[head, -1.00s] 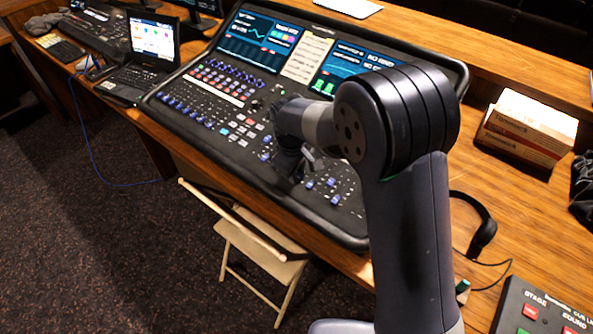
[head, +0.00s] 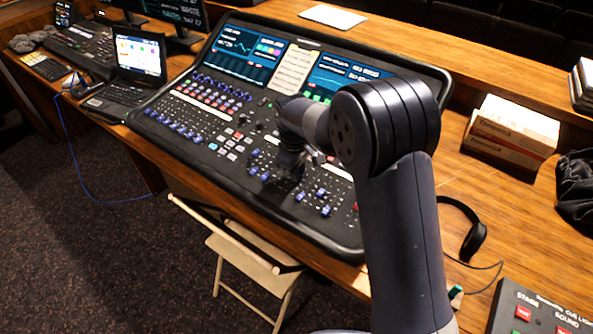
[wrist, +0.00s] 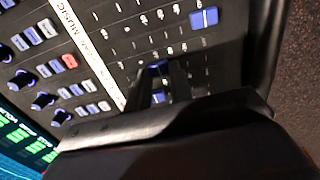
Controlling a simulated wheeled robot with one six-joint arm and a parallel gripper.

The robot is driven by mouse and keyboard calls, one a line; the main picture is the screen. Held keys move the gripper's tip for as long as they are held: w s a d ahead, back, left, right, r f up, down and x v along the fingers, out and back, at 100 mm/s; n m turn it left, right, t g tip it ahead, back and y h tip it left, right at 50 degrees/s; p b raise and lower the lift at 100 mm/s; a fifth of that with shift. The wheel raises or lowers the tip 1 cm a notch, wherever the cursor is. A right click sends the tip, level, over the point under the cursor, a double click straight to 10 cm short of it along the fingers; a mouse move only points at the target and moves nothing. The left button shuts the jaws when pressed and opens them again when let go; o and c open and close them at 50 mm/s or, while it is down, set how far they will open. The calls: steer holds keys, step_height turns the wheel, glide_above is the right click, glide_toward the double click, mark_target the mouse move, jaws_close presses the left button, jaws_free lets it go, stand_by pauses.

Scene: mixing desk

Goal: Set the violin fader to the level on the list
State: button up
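The mixing desk (head: 215,125) carries rows of blue-capped faders and knobs. The list is probably the pale sheet (head: 297,70) between the screens; its writing is too small to read. My gripper (head: 290,172) is low over the lower middle of the desk. In the wrist view the dark fingers of my gripper (wrist: 160,72) point down at the panel, with a gap between them. A blue fader cap (wrist: 158,67) shows at the fingertips; whether they touch it is unclear. Another blue cap (wrist: 203,18) stands to the upper right. The violin label is not readable.
A laptop (head: 138,62) stands left of the desk. Headphones (head: 470,230), boxes (head: 512,130) and a cue-light box (head: 540,310) are on the right. A folding chair (head: 250,255) stands in front of the desk. Other fader caps (head: 310,200) lie close right of my gripper.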

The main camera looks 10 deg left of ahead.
steer(key=o, duration=0.5)
steer(key=r, duration=0.3)
steer(key=r+b, duration=0.1)
steer(key=r, duration=0.3)
steer(key=s+r, duration=0.1)
steer(key=r, duration=0.2)
steer(key=shift+a+r, duration=0.25)
steer(key=shift+r, duration=0.15)
steer(key=shift+f, duration=0.1)
steer(key=f, duration=0.7)
steer(key=w+f+p, duration=0.1)
steer(key=f, duration=0.2)
steer(key=shift+d+f, duration=0.15)
steer(key=shift+d, duration=0.1)
steer(key=shift+s+a+f, duration=0.1)
steer(key=shift+s+f, duration=0.05)
steer(key=shift+f, duration=0.05)
steer(key=shift+s+a, duration=0.15)
steer(key=shift+s, duration=0.25)
